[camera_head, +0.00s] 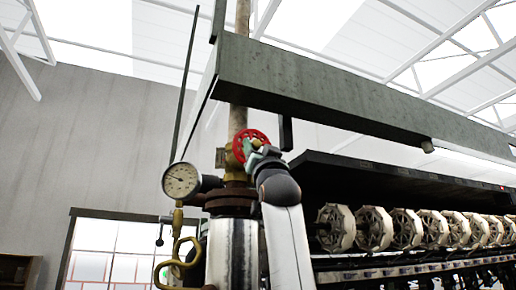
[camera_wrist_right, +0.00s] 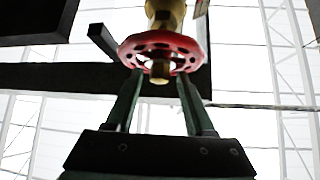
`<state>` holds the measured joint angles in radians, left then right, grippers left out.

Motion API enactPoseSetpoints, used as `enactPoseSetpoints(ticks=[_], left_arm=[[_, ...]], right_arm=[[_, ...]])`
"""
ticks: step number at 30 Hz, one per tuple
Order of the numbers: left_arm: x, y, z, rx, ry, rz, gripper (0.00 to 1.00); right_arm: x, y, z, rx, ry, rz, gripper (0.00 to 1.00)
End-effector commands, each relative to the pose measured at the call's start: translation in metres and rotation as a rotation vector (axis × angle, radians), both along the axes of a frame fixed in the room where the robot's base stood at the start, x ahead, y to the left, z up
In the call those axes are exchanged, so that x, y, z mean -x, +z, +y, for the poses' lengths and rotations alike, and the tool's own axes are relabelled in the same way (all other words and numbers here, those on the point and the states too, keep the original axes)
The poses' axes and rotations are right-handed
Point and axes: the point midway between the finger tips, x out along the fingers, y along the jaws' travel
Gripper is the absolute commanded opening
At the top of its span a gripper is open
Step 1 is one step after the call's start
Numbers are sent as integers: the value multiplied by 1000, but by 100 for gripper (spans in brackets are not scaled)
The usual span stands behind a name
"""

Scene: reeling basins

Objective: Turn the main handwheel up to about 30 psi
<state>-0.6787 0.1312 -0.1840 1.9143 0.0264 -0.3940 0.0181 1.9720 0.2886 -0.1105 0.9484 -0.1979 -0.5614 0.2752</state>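The red main handwheel (camera_head: 240,141) sits on a brass valve on the vertical pipe, just left of my right gripper (camera_head: 260,154). In the right wrist view the handwheel (camera_wrist_right: 128,48) is straight ahead, with the brass valve body (camera_wrist_right: 165,12) behind it. The fingers of my right gripper (camera_wrist_right: 160,76) are apart, their tips at the wheel's near face, on either side of its central nut. I cannot tell whether they touch the wheel. The round pressure gauge (camera_head: 181,181) is left of the pipe; its numbers are too small to read. My left gripper is not in view.
A large dark green beam (camera_head: 340,92) runs just above the handwheel. A curled brass tube (camera_head: 176,262) hangs below the gauge. Several pale reels (camera_head: 373,229) line the machine at the right. Open air lies left of the gauge, before the grey wall (camera_head: 70,140).

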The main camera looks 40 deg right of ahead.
Motion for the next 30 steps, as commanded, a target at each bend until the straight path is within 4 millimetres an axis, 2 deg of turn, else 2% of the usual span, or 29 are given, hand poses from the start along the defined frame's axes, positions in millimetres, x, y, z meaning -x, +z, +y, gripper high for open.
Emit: enactPoseSetpoints(ticks=[1,12,14,30], left_arm=[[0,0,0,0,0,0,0],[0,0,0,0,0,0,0],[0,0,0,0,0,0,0],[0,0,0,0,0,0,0]], right_arm=[[0,0,0,0,0,0,47],[0,0,0,0,0,0,5],[0,0,0,0,0,0,0],[1,0,-2,44,-1,13,0]])
